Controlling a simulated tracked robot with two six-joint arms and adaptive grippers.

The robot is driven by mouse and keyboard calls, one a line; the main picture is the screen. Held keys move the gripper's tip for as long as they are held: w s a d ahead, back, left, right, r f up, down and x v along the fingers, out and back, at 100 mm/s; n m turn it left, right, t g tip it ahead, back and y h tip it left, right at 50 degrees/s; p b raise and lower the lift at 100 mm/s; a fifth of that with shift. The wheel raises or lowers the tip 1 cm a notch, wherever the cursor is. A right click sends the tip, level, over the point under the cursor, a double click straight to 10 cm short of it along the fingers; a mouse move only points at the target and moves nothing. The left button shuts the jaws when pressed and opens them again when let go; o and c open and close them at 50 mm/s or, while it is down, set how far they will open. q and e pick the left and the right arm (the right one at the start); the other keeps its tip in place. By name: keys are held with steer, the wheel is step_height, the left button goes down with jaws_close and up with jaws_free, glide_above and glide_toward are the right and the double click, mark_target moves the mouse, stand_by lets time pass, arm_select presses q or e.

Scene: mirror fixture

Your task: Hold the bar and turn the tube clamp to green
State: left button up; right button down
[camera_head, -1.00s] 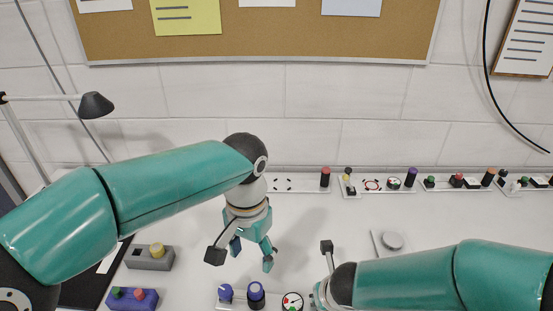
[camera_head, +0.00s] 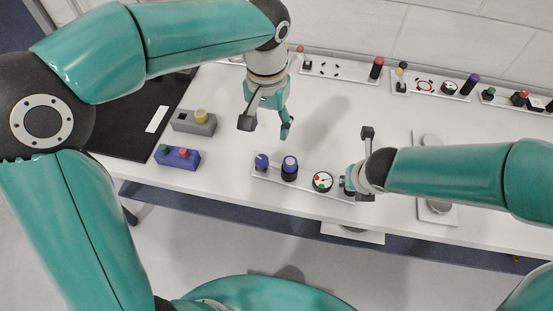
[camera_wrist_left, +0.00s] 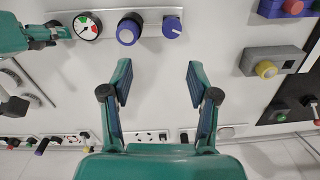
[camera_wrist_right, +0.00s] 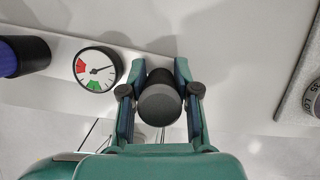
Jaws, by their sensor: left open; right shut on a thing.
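A narrow white plate (camera_head: 308,189) near the table's front edge carries a blue knob (camera_head: 262,161), a black cylinder with a blue top (camera_head: 289,168) and a round gauge (camera_head: 322,182) with red and green sectors. In the right wrist view the gauge (camera_wrist_right: 98,69) has its needle outside both coloured sectors. My right gripper (camera_head: 349,181) is shut on a dark grey cylinder (camera_wrist_right: 160,102) beside the gauge. I cannot tell which parts are the bar and the tube clamp. My left gripper (camera_wrist_left: 159,85) is open and empty, above the table behind the blue knob.
A grey box with a yellow button (camera_head: 201,117) and a purple box with green and red buttons (camera_head: 178,157) stand at the left. Several control plates (camera_head: 430,84) line the back. A white plate with round discs (camera_head: 447,210) lies beyond my right arm.

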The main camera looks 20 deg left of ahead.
mark_target(262, 159)
arm_select(q)
steer(key=shift+n, duration=0.7)
steer(key=f, duration=0.4)
steer(key=a+f, duration=0.1)
steer(key=f, duration=0.3)
steer(key=a+f, duration=0.1)
steer(key=f, duration=0.3)
steer(key=shift+f, duration=0.4)
jaws_close()
